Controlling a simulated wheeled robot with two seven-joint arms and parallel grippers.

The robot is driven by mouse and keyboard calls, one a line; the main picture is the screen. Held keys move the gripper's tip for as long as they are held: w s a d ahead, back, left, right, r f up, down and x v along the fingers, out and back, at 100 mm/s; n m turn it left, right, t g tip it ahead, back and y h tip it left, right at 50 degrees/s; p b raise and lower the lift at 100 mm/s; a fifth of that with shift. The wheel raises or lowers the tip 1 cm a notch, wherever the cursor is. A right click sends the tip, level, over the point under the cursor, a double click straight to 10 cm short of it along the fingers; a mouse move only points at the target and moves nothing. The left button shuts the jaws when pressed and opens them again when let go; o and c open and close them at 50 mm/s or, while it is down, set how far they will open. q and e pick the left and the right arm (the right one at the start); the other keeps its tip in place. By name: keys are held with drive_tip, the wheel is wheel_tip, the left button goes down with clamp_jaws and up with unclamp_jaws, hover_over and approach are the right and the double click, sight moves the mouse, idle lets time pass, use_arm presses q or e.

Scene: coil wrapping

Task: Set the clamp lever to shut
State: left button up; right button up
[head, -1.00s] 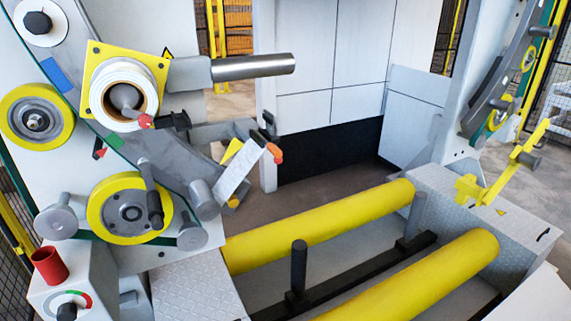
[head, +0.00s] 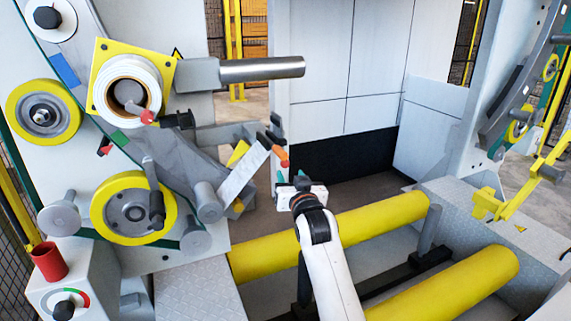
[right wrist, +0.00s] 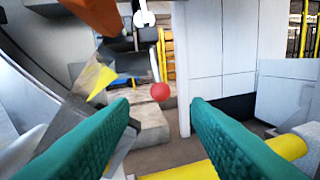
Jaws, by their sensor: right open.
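The clamp lever, which appears to be the small one with an orange-red end (head: 282,157), is at the end of the grey bracket left of centre in the head view. A red ball knob (right wrist: 160,92) shows in the right wrist view, ahead and between the fingertips but apart from them. I cannot tell whether the lever is set open or shut. My right gripper (head: 302,182) is just below and right of the orange-red end. Its teal fingers are open and empty in the right wrist view (right wrist: 159,106). My left gripper is out of view.
A silvery flat plate (head: 243,174) juts out just left of the lever. A white roll (head: 128,92) sits on the machine at left. Yellow rollers (head: 380,217) lie below my right arm. Open floor lies behind the gripper, before the white panels (head: 320,70).

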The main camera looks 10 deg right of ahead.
sight(286, 166)
drive_tip(key=w, duration=0.8)
drive_tip(key=shift+w+p, duration=0.15)
drive_tip(key=shift+p, duration=0.15)
drive_tip(key=shift+f, duration=0.1)
clamp_jaws()
